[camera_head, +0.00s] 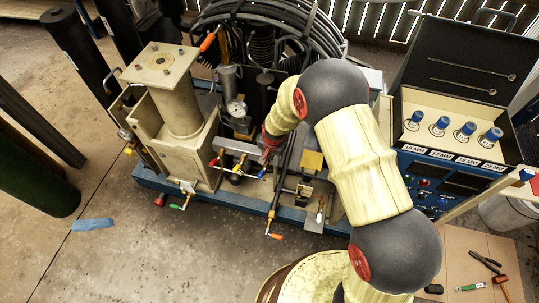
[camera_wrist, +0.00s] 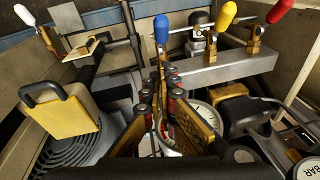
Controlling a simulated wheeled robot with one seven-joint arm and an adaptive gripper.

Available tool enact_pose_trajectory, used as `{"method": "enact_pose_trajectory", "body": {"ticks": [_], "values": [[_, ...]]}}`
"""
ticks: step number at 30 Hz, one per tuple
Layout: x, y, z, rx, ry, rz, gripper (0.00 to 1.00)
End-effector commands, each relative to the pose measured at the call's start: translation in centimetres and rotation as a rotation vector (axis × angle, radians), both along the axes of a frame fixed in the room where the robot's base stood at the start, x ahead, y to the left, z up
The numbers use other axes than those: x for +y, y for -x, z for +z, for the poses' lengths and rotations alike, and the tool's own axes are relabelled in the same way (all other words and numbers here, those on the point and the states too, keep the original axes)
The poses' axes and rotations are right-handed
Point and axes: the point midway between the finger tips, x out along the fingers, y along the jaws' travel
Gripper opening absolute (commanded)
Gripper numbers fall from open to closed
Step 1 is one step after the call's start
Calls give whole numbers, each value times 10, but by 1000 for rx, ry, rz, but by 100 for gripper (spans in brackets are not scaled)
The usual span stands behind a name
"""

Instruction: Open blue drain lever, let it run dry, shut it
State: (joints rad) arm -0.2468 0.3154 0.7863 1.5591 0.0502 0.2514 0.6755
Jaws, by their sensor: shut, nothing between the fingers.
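The blue drain lever (camera_wrist: 161,28) stands upright in the wrist view, just past my fingertips. In the head view its blue tip (camera_head: 262,173) shows small beside the valve block. My gripper (camera_wrist: 160,75) is shut and empty, with its fingertips close below the blue handle; I cannot tell whether they touch it. In the head view my gripper (camera_head: 268,156) is down among the compressor's valves, partly hidden by my arm. The drain outlet and any flow from it cannot be made out.
A pressure gauge (camera_head: 237,108) and coiled black hoses (camera_head: 270,12) are behind. A socket case (camera_head: 455,128) stands at right. Open floor lies at front left.

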Motion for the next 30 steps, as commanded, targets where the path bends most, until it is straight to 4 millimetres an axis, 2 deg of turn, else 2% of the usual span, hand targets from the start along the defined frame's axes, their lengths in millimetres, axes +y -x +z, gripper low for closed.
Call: {"method": "enact_pose_trajectory", "body": {"ticks": [1, 3, 9, 30], "values": [[1, -2, -13, 1, 0, 0, 0], [3, -2, -25, 1, 1, 1, 0], [13, 11, -43, 1, 1, 3, 0], [16, 15, -49, 0, 0, 1, 0]]}}
